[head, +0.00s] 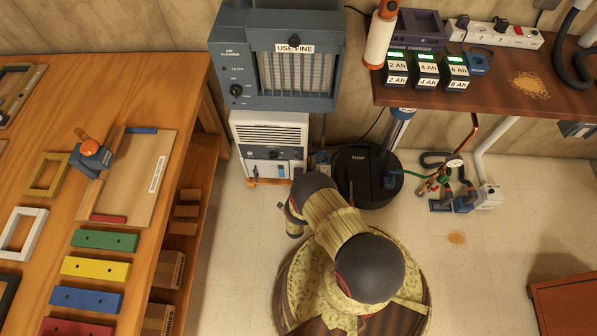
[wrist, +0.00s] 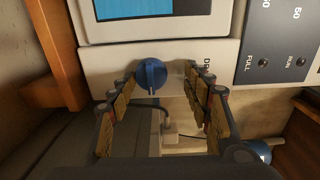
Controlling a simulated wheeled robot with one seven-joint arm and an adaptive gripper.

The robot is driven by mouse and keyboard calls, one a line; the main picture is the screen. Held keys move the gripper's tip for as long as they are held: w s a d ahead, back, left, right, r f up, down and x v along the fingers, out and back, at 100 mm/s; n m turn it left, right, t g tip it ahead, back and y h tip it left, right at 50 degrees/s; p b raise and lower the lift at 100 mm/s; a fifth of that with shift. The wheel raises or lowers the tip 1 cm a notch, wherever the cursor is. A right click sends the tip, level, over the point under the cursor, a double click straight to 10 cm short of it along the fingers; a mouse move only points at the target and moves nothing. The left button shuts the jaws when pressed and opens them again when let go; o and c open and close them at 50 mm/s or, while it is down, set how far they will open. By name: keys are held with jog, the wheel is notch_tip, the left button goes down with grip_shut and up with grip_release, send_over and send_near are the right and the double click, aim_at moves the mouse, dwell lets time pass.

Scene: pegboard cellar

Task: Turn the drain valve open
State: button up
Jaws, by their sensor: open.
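A round blue knob (wrist: 152,75) with a raised grip bar sits on a pale panel in the wrist view. The bar runs roughly up and down in the picture, with a small pale mark at its lower end. Printed letters beginning "D" stand to its right, partly hidden by a finger, so it appears to be the drain valve. My gripper (wrist: 160,82) is open, with one finger on each side of the knob. I cannot tell whether either finger touches it. In the head view, the white unit (head: 269,137) stands before my arm; the knob and fingertips are not clearly visible there.
The grey air cleaner (head: 290,100) hangs above the white unit. A dark sump (head: 367,165) and pipework with a small gauge (head: 454,164) are to the right. A wooden workbench (head: 130,95) fills the left.

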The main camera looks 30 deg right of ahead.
aim_at(298, 163)
jog(key=r, duration=0.4)
jog(key=shift+w+r, duration=0.25)
jog(key=shift+r, duration=0.1)
jog(key=o, duration=0.8)
notch_tip(298, 163, up, 2)
jog(key=shift+d+r, duration=0.1)
jog(key=shift+r, duration=0.05)
jog(key=shift+c, duration=0.2)
jog(key=shift+r, duration=0.65)
jog(key=shift+c, duration=0.8)
jog(key=shift+s+r, duration=0.1)
jog(key=shift+r, duration=0.05)
jog(key=c, duration=0.6)
jog(key=shift+s+r, duration=0.1)
jog(key=shift+r, duration=0.1)
jog(key=shift+s+f, duration=0.1)
